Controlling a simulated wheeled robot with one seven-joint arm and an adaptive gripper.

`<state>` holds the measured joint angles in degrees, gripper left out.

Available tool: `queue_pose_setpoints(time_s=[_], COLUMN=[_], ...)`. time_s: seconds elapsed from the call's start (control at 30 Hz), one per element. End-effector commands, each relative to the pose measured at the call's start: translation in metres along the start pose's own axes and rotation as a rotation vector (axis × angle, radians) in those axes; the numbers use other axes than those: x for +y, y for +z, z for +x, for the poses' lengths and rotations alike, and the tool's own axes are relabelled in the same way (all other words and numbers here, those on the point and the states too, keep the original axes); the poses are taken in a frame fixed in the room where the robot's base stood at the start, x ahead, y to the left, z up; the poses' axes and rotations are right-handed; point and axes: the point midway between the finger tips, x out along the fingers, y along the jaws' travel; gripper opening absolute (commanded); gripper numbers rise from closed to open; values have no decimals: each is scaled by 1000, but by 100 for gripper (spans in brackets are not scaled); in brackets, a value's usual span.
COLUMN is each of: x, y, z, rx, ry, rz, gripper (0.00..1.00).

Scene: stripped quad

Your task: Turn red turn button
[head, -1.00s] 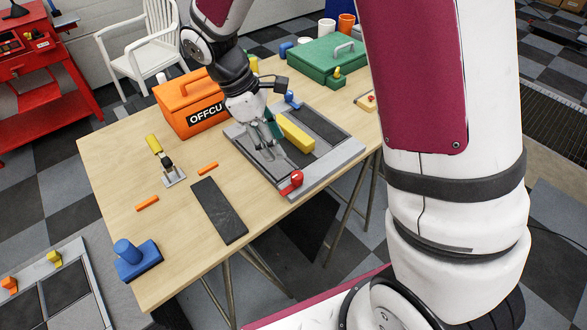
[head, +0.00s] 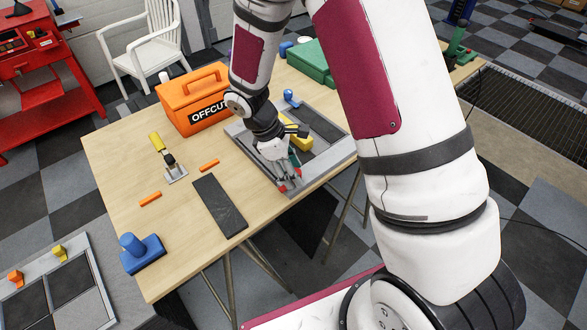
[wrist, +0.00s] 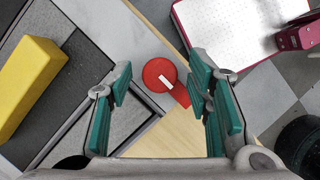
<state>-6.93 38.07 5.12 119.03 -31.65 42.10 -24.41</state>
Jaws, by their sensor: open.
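The red turn button (wrist: 158,74) shows in the wrist view as a round red disc with a white mark and a short red arm pointing to the lower right. It sits at the corner of the grey frame (wrist: 130,38). My gripper (wrist: 160,88) is open, with its green-padded fingers on either side of the button in that view. Whether the pads touch it I cannot tell; a gap shows on both sides. In the head view my gripper (head: 284,182) is over the near corner of the frame, with a bit of the red button (head: 282,188) showing beside the fingers.
A yellow bar (wrist: 28,82) lies on the frame's dark panel. On the table are an orange box (head: 193,100), a dark plate (head: 219,205), a blue block (head: 142,254) and a yellow-handled clamp (head: 163,155). A green case (head: 308,62) stands behind my arm.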

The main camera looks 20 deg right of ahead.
Motion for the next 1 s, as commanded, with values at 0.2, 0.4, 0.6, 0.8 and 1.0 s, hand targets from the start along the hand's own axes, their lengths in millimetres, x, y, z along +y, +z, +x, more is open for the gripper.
queue_pose_setpoints(time_s=[0.2,0.4,0.6,0.8,1.0], x=[0,0,1,2,3], y=[0,0,0,0,0], z=[0,0,0,0,0], rx=[0,0,0,0,-1], ry=[0,0,-10,-46,-107], rz=[0,1,24,111,261], gripper=[14,0,0,0,0])
